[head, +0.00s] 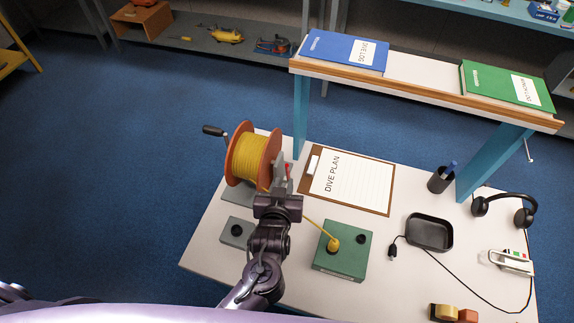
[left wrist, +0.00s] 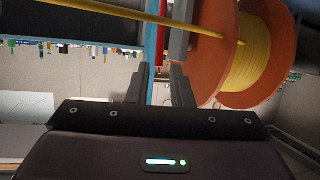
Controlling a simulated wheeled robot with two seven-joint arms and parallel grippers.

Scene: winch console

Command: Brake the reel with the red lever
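The reel (head: 250,158), with orange flanges and yellow line, stands at the left of the table. It also fills the upper right of the left wrist view (left wrist: 248,55). The red lever (head: 288,169) is beside the reel's right flange, partly hidden by my gripper. Whether a finger touches the lever, I cannot tell. My right gripper is not in view.
A green box (head: 343,258) with a yellow cable plug and a grey box (head: 237,232) are near my left arm. A clipboard (head: 350,181), black tray (head: 429,232) and headset (head: 503,209) lie to the right. A raised shelf (head: 420,72) spans the table's back.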

